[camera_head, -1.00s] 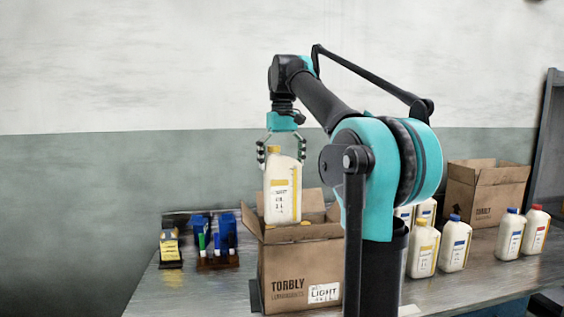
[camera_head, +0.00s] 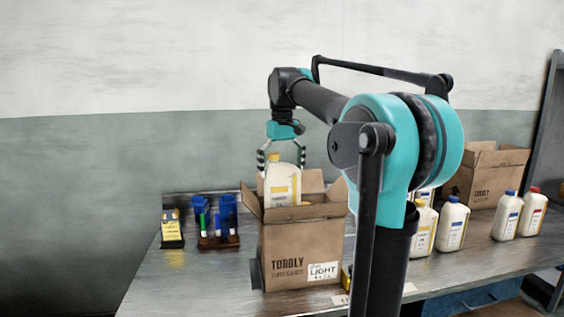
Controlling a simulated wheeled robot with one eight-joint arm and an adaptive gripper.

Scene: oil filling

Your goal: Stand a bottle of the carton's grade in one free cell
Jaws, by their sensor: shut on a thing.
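My gripper (camera_head: 281,163) points down and is shut on the top of a white bottle with a yellow cap and yellow label (camera_head: 283,186). The bottle is upright, and its lower part is hidden behind the front wall of the open carton (camera_head: 285,240), so it is partly inside. The carton reads TORBLY and LIGHT. Its cells are hidden from this view. On the right stand another yellow-labelled bottle (camera_head: 422,232), a blue-capped bottle (camera_head: 453,226), a second blue-capped one (camera_head: 507,218) and a red-capped one (camera_head: 533,214).
A second open TORBLY carton (camera_head: 484,188) stands at the back right. A dark rack with blue and green items (camera_head: 217,240) and a yellow-and-black object (camera_head: 172,232) stand left of the front carton. The table's left front (camera_head: 190,285) is clear. My arm hides part of the table.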

